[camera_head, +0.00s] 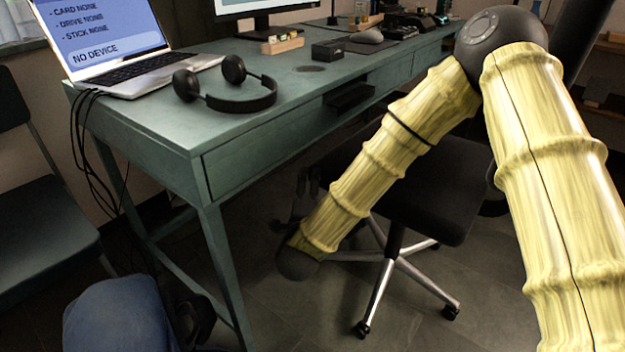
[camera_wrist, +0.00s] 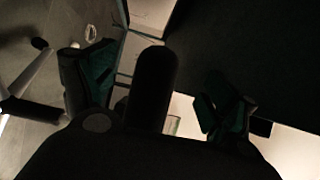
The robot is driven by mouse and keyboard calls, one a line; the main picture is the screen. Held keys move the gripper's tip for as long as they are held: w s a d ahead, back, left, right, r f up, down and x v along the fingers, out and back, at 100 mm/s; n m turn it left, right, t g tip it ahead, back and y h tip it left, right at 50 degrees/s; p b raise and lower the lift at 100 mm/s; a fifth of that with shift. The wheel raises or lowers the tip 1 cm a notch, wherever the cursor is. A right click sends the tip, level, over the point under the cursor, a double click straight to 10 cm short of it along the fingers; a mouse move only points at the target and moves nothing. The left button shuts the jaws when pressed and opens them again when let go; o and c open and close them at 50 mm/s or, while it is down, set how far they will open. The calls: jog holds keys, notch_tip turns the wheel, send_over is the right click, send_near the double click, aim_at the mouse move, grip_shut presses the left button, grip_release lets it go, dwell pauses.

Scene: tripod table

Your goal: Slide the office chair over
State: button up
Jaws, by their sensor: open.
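The office chair (camera_head: 440,190) stands on the floor at the right front of the desk, with a dark seat and a silver star base on casters. My arm crosses in front of it and hides part of the seat and its back. In the wrist view, my gripper (camera_wrist: 155,82) is open, its two fingers spread wide. A dark broad surface at upper right, probably the chair seat (camera_wrist: 235,45), lies beyond the fingers. A chair leg with casters shows at left. A dark rounded post stands between the fingers; I cannot tell what it belongs to. Contact with the chair cannot be made out.
The green desk (camera_head: 150,130) holds a laptop (camera_head: 110,45), headphones (camera_head: 225,90), a monitor and small items. Another green chair (camera_head: 40,220) stands at left. A blue rounded thing (camera_head: 120,315) is at lower left. Bare floor (camera_head: 290,325) lies in front of the desk.

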jog(key=s, duration=0.4)
jog(key=shift+s+a, duration=0.15)
jog(key=shift+a, duration=0.15)
jog(key=s+d+f+n+g+y+p, duration=0.1)
jog(key=s+d+f+n+g+p, duration=0.15)
jog(key=s+f+n, duration=0.4)
jog(key=s+d+f+n+g+y+p, duration=0.1)
jog(key=s+d+f+g+y, duration=0.2)
jog(key=f, duration=0.7)
jog(key=s+d+f+n+g+p, duration=0.1)
jog(key=s+d+f+n+g, duration=0.2)
jog(key=s+f, duration=0.4)
jog(key=s+d+f+n+g+p, duration=0.2)
jog(key=s+d+n+g, duration=0.15)
jog(key=s, duration=0.45)
jog(key=s+d+f+n+g+h+p, duration=0.1)
jog(key=s+d+f+n+g, duration=0.15)
jog(key=s+d, duration=0.4)
jog(key=s+d+f+n+g+p, duration=0.2)
jog(key=s+n+g, duration=0.15)
jog(key=s, duration=0.65)
notch_tip(320, 180, up, 37)
jog(key=p, duration=3.6)
jog(key=shift+w+m+p, duration=0.3)
jog(key=shift+w+p, duration=0.05)
jog(key=shift+w, duration=0.05)
